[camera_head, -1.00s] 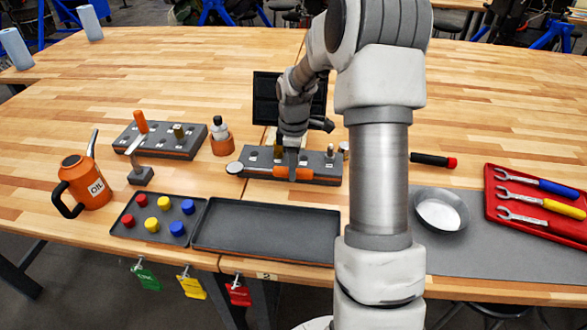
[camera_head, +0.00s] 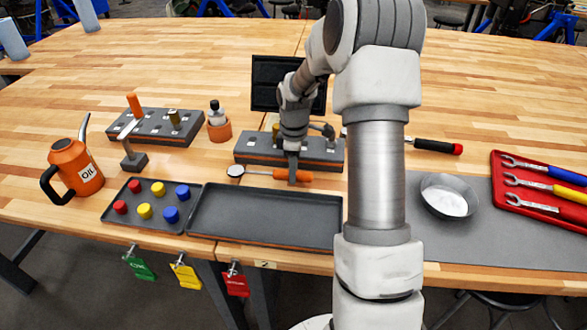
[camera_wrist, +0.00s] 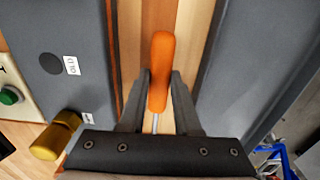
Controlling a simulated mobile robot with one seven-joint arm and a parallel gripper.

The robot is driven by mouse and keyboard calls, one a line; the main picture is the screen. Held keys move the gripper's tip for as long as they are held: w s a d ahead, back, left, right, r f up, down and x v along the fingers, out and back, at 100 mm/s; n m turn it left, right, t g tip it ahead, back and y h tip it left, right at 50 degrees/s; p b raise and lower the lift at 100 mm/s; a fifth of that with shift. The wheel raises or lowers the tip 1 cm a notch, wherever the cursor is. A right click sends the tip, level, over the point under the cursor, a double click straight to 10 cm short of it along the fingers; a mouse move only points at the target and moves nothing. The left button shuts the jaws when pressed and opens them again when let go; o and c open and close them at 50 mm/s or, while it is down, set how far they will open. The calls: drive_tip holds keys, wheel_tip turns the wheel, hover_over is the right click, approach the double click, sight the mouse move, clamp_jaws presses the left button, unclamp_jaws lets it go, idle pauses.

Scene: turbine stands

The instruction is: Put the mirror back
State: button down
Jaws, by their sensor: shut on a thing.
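The mirror has an orange handle (camera_head: 277,174), a thin metal rod and a round head (camera_head: 235,171) at its left end. My gripper (camera_head: 292,181) is shut on the handle, with the mirror lying level between the grey stand and the empty tray. In the wrist view the handle (camera_wrist: 159,70) sits between the two fingers, pointing away, with the rod running back under the gripper. The head is hidden there. I cannot tell whether the mirror touches the table. The empty dark tray (camera_head: 222,231) lies just in front of it.
The near grey stand (camera_head: 252,151) is right behind the mirror; a brass piece (camera_wrist: 55,137) stands there. Left are another stand (camera_head: 165,129), an oil can (camera_head: 72,168) and a tray of coloured caps (camera_head: 122,220). Right are a metal bowl (camera_head: 449,195) and a red wrench tray (camera_head: 506,190).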

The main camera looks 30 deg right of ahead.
drive_tip(key=shift+f+b, duration=0.4)
drive_tip(key=shift+f, duration=0.25)
idle(0.3)
drive_tip(key=shift+c, duration=1.9)
unclamp_jaws()
drive_tip(key=shift+r, duration=0.1)
wheel_tip(320, 180, up, 7)
drive_tip(key=p, duration=0.5)
